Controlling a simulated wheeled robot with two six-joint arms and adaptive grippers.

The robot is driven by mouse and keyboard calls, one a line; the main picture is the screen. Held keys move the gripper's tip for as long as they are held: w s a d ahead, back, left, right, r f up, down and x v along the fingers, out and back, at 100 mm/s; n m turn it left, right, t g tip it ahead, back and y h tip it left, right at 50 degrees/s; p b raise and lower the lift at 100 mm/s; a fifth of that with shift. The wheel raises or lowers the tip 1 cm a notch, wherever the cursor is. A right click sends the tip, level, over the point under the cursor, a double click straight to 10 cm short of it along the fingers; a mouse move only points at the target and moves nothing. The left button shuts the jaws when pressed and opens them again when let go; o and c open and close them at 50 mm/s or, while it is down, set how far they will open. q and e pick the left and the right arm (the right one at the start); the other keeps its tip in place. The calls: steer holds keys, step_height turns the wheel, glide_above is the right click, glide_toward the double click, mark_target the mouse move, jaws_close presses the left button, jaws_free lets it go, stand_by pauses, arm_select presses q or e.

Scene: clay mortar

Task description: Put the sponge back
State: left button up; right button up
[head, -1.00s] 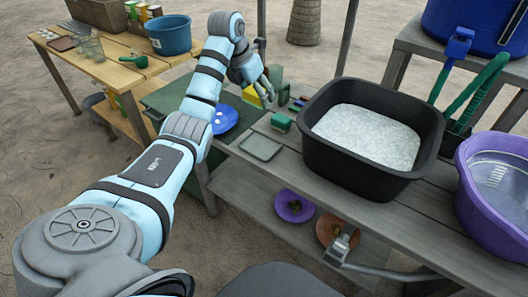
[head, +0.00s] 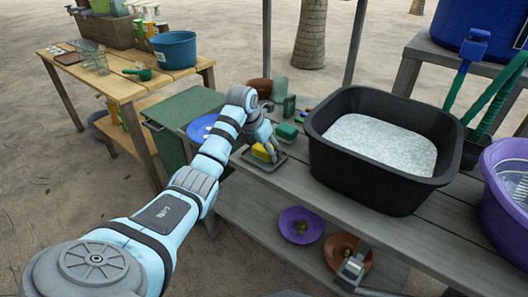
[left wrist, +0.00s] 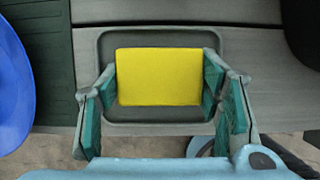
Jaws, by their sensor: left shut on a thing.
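The yellow sponge (head: 259,153) is in my left gripper (head: 265,155), at the small grey-green tray (head: 274,163) on the grey bench. In the left wrist view, the sponge (left wrist: 158,77) lies between the two fingers (left wrist: 160,82) and is square within the rim of the tray (left wrist: 160,128). The left gripper is shut on it. I cannot tell whether the sponge's underside touches the tray.
A blue plate (head: 198,128) is to the left. A purple basin (head: 492,205) stands at the far right.

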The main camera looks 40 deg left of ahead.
arm_select(q)
steer(key=shift+r, duration=0.1)
arm_select(e)
steer(key=shift+w+r, duration=0.1)
steer(key=shift+w, duration=0.05)
arm_select(q)
steer(key=o, duration=0.9)
arm_select(e)
steer(key=shift+d, duration=0.15)
arm_select(q)
steer(key=shift+r, duration=0.2)
steer(key=p+v, duration=0.3)
steer(key=v, duration=0.8)
steer(key=shift+s+r+p, duration=0.15)
steer(key=shift+r+p, duration=0.2)
steer(key=shift+p, duration=0.05)
arm_select(e)
steer(key=r, duration=0.1)
steer(key=s+a+r, duration=0.1)
steer(key=r, duration=0.1)
steer(key=shift+s+a+r, duration=0.2)
steer(key=shift+a+r, duration=0.05)
steer(key=shift+a, duration=0.1)
